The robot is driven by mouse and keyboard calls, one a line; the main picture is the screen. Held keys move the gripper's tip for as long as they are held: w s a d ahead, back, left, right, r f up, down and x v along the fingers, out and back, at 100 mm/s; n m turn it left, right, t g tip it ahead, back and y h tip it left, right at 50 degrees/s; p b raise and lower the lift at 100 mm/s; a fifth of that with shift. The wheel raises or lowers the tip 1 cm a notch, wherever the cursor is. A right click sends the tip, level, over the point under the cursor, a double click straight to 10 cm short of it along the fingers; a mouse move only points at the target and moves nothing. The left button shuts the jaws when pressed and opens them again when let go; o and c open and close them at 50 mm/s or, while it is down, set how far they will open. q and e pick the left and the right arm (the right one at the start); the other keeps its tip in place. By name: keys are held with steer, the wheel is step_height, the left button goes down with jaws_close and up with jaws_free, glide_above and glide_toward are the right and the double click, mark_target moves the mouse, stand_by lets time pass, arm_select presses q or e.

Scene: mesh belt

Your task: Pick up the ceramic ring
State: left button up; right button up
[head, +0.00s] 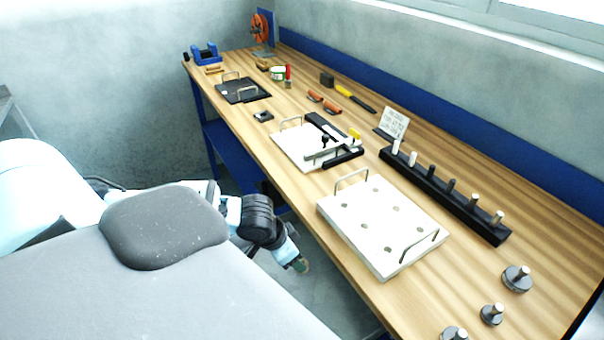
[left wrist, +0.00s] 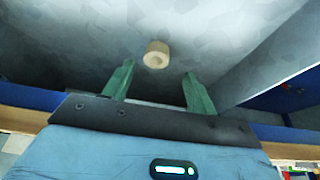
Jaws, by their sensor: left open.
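The ceramic ring (left wrist: 157,54) is a short, thick, cream-coloured ring with a hole in it. In the left wrist view it shows against the grey floor, just past my fingertips and roughly midway between them. My left gripper (left wrist: 159,70) is open, with two green fingers apart and nothing between them. In the head view the left gripper (head: 301,264) hangs beside the bench's front edge, below the top. I cannot make out the ring in the head view. My right gripper is in neither view.
The wooden bench (head: 285,205) runs along the wall, its front edge close to my left arm. On it are a white plate with handles (head: 385,253), a black peg rack (head: 460,205) and several tools. The floor (left wrist: 90,45) around the ring looks clear.

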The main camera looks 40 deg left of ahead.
arm_select(q)
steer(key=x, duration=0.4)
steer(key=shift+w+d+f, duration=0.15)
steer(key=shift+d+f, duration=0.15)
steer(key=shift+d, duration=0.05)
steer(key=c, duration=1.1)
steer(key=shift+o, duration=0.2)
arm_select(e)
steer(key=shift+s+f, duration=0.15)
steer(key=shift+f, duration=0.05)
arm_select(q)
steer(key=shift+r, duration=0.15)
